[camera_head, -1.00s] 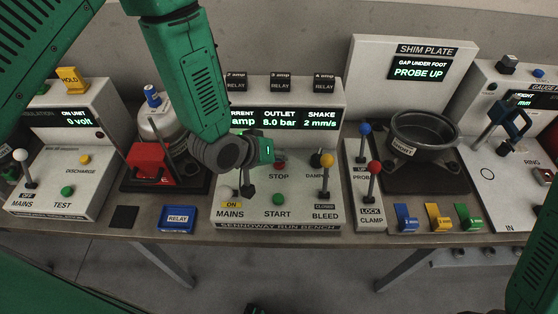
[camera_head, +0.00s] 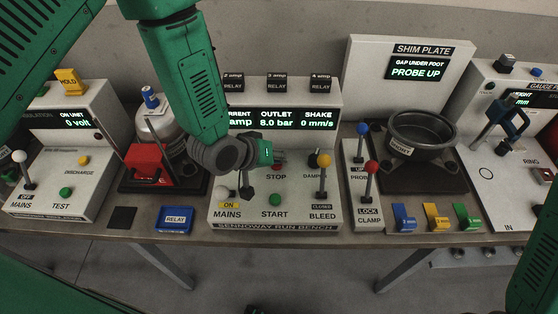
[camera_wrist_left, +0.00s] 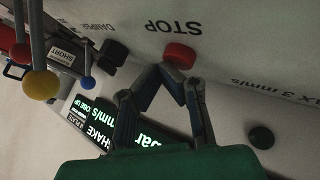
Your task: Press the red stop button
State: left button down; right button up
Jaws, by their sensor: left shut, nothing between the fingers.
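The red stop button (camera_head: 281,163) is on the run bench panel, above the STOP label and mostly hidden by my left gripper in the head view. In the left wrist view the round red button (camera_wrist_left: 179,55) shows clearly beside the word STOP. My left gripper (camera_wrist_left: 173,72) is shut and empty, its fingertips at the button's near edge. They look to be touching it or very close; the exact contact cannot be told. In the head view my left gripper (camera_head: 277,159) is partly hidden by its own wrist. My right gripper is out of view.
The green START button (camera_head: 275,200) and yellow BLEED lever (camera_head: 323,161) are close by on the panel. The run bench display (camera_head: 285,120) reads 8.0 bar and 0 mm/s.

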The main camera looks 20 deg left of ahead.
pick_arm(q)
jog(key=shift+d+r, duration=0.15)
jog(key=shift+r, duration=0.2)
jog(key=shift+r+p, duration=0.4)
jog(key=shift+p, duration=0.15)
jog(key=shift+a, duration=0.55)
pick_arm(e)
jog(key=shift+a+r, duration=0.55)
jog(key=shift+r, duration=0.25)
pick_arm(q)
jog(key=shift+d+r+p, duration=0.3)
jog(key=shift+r+p, duration=0.05)
jog(key=r+p, duration=0.2)
jog(key=r, duration=0.1)
jog(key=shift+d+r+p, duration=0.2)
jog(key=shift+r+p, duration=0.05)
jog(key=shift+p, duration=0.15)
jog(key=shift+a+r+p, duration=0.25)
jog(key=shift+r+p, duration=0.1)
jog(key=shift+r, duration=0.1)
jog(key=shift+a+f, duration=0.1)
jog(key=shift+a, duration=0.05)
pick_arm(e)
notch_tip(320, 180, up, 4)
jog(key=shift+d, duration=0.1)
pick_arm(q)
jog(key=shift+d, duration=0.35)
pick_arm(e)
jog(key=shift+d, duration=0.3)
